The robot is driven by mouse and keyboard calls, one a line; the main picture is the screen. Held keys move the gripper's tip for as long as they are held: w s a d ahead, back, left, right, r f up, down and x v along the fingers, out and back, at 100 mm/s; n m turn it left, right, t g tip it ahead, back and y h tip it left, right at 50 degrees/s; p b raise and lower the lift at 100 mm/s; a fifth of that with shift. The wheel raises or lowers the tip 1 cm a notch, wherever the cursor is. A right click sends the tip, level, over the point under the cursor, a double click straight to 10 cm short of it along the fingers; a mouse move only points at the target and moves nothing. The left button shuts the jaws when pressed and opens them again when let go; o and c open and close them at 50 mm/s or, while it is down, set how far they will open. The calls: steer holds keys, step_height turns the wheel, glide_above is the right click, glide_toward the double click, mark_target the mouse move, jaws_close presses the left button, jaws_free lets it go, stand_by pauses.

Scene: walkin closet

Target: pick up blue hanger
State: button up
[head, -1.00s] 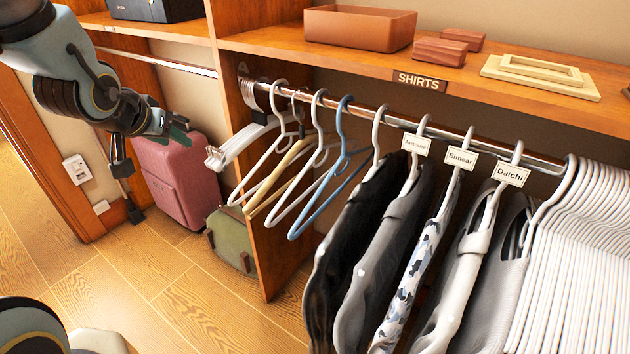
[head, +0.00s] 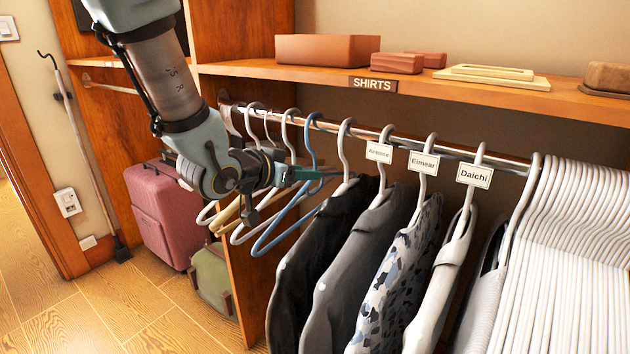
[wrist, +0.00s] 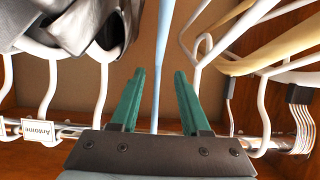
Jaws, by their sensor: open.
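The blue hanger (head: 290,215) hangs from the metal rail, between white hangers on its left and a white hanger with a dark shirt on its right. My gripper (head: 325,174) is at the blue hanger, just below its hook. In the wrist view the blue hanger (wrist: 158,75) runs as a pale blue strip between the two green fingers of my gripper (wrist: 158,75). The fingers are open, with a gap on each side of the strip. My wrist hides part of the neighbouring hangers in the head view.
The rail (head: 385,135) runs under a wooden shelf (head: 450,95) holding boxes. Hanging shirts (head: 390,285) crowd the right, close to my gripper. Empty white hangers (wrist: 205,45) and a tan one (wrist: 275,50) are close on the other side. A pink suitcase (head: 163,215) stands below left.

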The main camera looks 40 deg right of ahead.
mark_target(315, 166)
steer(key=x, duration=0.4)
steer(key=shift+d, duration=0.35)
jaws_close()
stand_by(1.1)
